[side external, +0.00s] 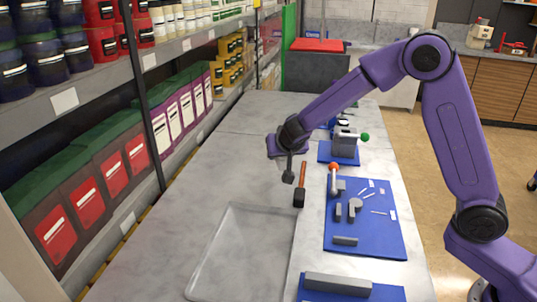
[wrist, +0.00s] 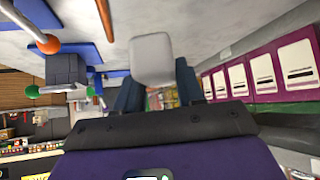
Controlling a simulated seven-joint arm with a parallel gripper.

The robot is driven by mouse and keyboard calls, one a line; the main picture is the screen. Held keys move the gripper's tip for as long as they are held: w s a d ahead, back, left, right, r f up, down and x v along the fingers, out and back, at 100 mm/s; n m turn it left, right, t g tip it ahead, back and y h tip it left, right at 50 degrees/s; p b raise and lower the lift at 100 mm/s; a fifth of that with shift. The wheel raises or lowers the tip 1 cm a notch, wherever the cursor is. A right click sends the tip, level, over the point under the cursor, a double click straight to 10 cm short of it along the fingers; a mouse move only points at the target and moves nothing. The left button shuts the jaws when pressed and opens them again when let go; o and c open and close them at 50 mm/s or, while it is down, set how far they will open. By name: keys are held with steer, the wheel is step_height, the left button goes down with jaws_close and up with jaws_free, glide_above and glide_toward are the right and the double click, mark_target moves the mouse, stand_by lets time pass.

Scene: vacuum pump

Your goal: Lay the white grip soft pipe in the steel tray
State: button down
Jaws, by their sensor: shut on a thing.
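The pale grey-white block-shaped end of the soft pipe (wrist: 152,58) shows in the wrist view between the two dark fingers of my gripper (wrist: 157,88). My gripper is shut on it. In the side view my gripper (side external: 289,158) is above the bench beyond the far edge of the tray, and the held piece (side external: 288,178) hangs below it, looking dark and small. Most of the pipe's length is hidden from the wrist camera. The steel tray (side external: 234,206) lies at the front of the bench, nearer the side camera, and looks empty.
An orange-handled tool with a black end (side external: 302,172) is close to the right of my gripper. Blue mats (side external: 386,238) with grey parts and ball-topped levers (side external: 334,166) line the bench's right side. Shelves of containers (side external: 100,165) border the left. The bench left of the tray is clear.

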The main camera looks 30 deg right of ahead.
steer(key=s+d+r, duration=0.2)
steer(key=s+d, duration=0.3)
steer(key=s, duration=0.2)
steer(key=s+d+r+n, duration=0.1)
steer(key=s+d+r, duration=0.2)
steer(key=s+d, duration=0.2)
steer(key=s, duration=0.2)
steer(key=shift+s+d+y, duration=0.15)
steer(key=shift+s+y, duration=0.2)
steer(key=shift+y, duration=0.05)
steer(key=shift+w+a+f+n+g+y, duration=0.4)
steer(key=shift+w+a+f+n+y, duration=0.5)
steer(key=shift+w+a+n+y, duration=1.8)
steer(key=shift+w+a+f+n+g+y, duration=0.4)
steer(key=shift+w+a+f+n+y, duration=0.8)
steer(key=shift+a+n, duration=3)
steer(key=shift+s+a+f+n+g+y, duration=0.65)
steer(key=shift+a+f+n+g, duration=0.65)
steer(key=shift+f, duration=0.55)
steer(key=shift+s+a+f+n+g+y, duration=0.6)
steer(key=shift+a+f+n+g, duration=0.35)
steer(key=shift+a+f+n, duration=0.55)
steer(key=shift+s+a+f+n+g+y, duration=0.65)
steer(key=shift+a+f+n+g, duration=0.7)
steer(key=shift+f, duration=0.8)
steer(key=shift+a+f+m, duration=0.2)
steer(key=shift+f+m, duration=0.05)
steer(key=shift+f, duration=0.35)
